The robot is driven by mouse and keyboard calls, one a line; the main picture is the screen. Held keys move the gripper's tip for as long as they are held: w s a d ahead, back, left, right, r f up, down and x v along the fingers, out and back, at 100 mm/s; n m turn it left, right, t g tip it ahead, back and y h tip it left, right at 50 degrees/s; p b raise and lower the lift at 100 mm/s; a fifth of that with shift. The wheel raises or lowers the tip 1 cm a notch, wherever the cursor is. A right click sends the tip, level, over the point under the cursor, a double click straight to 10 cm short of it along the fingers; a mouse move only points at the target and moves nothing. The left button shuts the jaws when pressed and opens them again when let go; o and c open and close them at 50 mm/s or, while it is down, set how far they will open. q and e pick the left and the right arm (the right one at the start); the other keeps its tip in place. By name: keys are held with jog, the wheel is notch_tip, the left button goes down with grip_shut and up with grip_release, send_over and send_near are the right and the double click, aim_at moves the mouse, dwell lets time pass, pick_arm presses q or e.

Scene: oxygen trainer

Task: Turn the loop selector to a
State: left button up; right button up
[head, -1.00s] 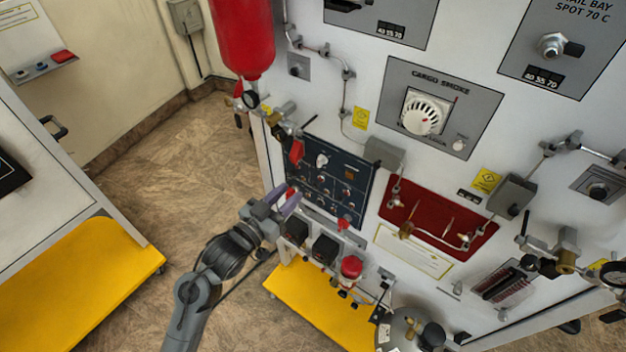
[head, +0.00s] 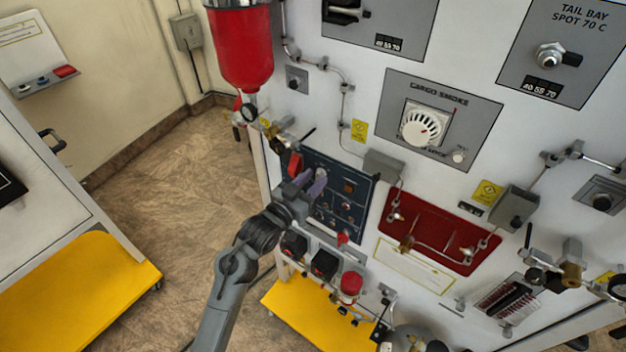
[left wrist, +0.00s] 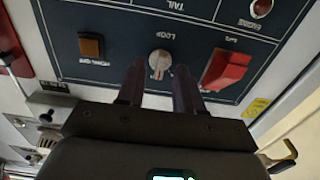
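The loop selector (left wrist: 159,62) is a small pale round knob on the dark blue control panel (head: 330,222), under the word LOOP, which appears upside down in the left wrist view. My left gripper (left wrist: 158,80) is open, with its two dark fingers apart and the knob showing between and just beyond their tips. I cannot tell whether the fingers touch the panel. In the head view my left gripper (head: 308,184) covers the upper left part of the panel and hides most of the knob. My right gripper is not in view.
A red guarded switch (left wrist: 226,69) and an amber square light (left wrist: 91,46) flank the knob. A red bottle (head: 240,48) hangs at the upper left. Black boxes and a red round knob (head: 351,283) stick out below the panel.

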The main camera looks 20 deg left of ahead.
pick_arm(q)
jog(key=shift+w, duration=0.25)
jog(key=shift+c, duration=0.5)
grip_shut()
